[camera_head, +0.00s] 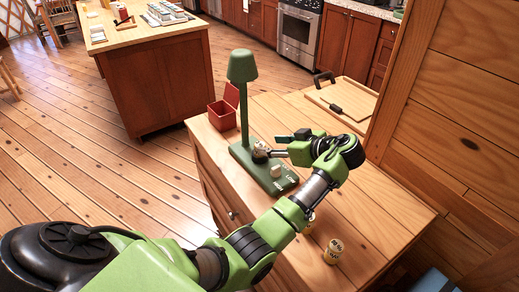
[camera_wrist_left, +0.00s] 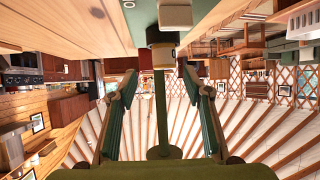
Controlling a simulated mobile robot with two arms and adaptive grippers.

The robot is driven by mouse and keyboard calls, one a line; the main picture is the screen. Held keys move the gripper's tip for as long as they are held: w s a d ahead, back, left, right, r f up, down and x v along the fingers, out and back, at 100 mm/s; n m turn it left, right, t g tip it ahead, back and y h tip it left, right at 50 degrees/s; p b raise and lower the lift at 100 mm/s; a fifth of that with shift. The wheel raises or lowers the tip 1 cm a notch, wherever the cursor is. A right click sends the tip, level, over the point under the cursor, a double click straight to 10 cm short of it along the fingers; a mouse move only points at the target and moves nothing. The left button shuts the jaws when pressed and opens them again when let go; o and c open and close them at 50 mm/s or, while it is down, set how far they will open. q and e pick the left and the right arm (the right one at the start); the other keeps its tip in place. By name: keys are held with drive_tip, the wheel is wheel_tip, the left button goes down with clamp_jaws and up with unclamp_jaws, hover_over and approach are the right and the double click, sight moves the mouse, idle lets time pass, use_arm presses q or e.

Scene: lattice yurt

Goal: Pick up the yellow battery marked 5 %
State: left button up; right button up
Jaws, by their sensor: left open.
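My left gripper (camera_head: 277,146) is open above the green lamp base (camera_head: 240,156), next to the lamp pole. A small pale yellow, dark-ended cylinder (camera_head: 261,150), which looks like a battery, stands on the base at the fingertips. In the left wrist view, it (camera_wrist_left: 163,56) shows ahead, between the open fingers (camera_wrist_left: 160,82) and apart from them. Its label cannot be read. Another yellow battery (camera_head: 333,251) stands on the wooden top near the front; its mark is too small to read surely. A third yellowish object (camera_head: 309,219) is mostly hidden behind my arm. My right gripper is out of view.
The green lamp (camera_head: 243,68) rises beside the gripper. A red open box (camera_head: 222,113) is behind left, and a wooden board (camera_head: 342,100) behind right. The wooden top (camera_head: 385,220) is clear at front right.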

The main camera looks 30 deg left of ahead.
sight(261, 145)
use_arm(q)
drive_tip(key=shift+a+f, duration=0.2)
drive_tip(key=shift+a, duration=0.4)
drive_tip(key=x, duration=0.1)
drive_tip(key=p+x, duration=0.1)
drive_tip(key=x, duration=0.1)
drive_tip(key=p+x, duration=0.1)
drive_tip(key=shift+s+a, duration=0.25)
drive_tip(key=shift+a, duration=0.05)
drive_tip(key=shift+a+f, duration=0.1)
drive_tip(key=shift+f, duration=0.05)
drive_tip(key=shift+w, duration=0.1)
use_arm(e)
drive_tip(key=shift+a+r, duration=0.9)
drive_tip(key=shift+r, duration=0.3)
use_arm(q)
drive_tip(key=c, duration=1.2)
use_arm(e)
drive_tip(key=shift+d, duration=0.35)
